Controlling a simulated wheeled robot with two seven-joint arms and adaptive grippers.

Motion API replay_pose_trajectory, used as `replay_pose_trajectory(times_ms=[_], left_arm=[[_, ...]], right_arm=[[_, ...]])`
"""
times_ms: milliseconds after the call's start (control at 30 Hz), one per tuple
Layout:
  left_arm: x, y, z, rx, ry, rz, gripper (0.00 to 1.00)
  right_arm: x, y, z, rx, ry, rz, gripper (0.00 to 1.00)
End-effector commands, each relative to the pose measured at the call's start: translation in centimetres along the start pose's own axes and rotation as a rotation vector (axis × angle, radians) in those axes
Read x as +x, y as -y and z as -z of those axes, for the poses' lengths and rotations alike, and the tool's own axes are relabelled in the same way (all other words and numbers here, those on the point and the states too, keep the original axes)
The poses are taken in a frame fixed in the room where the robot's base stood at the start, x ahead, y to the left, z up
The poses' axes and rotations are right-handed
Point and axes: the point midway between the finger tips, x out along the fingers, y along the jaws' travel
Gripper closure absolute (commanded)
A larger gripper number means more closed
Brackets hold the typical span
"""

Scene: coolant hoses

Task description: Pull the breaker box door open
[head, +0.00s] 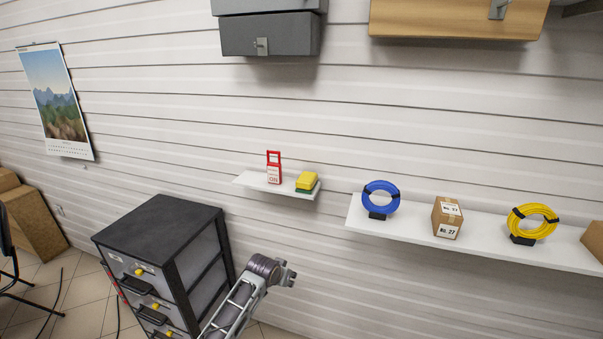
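A dark grey box (285,34) with a small metal latch (262,46) hangs on the wall at the top of the head view. It looks shut and may be the breaker box, but I see no label, and its top is cut off. My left gripper (286,275) is at the lower middle, well below the grey box and apart from it, beside the drawer cabinet. Its fingers are small and turned partly away, so I cannot tell whether they are open. Nothing is visibly held. My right gripper is not in view.
A black drawer cabinet (163,226) stands left of my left arm. A small shelf (250,181) holds a red tag and a sponge. A longer shelf (400,228) holds a blue coil, a box and a yellow coil. A wooden cabinet (450,17) hangs upper right.

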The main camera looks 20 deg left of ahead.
Motion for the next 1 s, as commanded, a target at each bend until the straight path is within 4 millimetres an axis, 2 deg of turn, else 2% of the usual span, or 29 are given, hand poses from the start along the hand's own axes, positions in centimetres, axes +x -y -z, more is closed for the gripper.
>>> replay_pose_trajectory(times_ms=[33,100,300,400,700,1000], left_arm=[[-1.4,0.1,2.6,-0.001,-0.029,-0.002,0.68],[-3.2,0.1,5.6,-0.002,-0.059,-0.006,0.68],[-9.1,0.1,13.9,-0.002,-0.150,-0.019,0.68],[-12.2,0.1,17.4,0.000,-0.192,-0.025,0.68],[-21.0,-0.2,25.6,0.010,-0.303,-0.040,0.68],[-28.2,0.2,32.8,0.011,-0.409,-0.050,0.68]], right_arm=[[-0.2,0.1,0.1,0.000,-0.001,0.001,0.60],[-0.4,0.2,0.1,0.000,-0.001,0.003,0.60],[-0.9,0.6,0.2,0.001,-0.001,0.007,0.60],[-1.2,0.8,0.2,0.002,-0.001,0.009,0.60],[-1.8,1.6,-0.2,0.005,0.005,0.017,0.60],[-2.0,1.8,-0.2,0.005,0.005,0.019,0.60]])
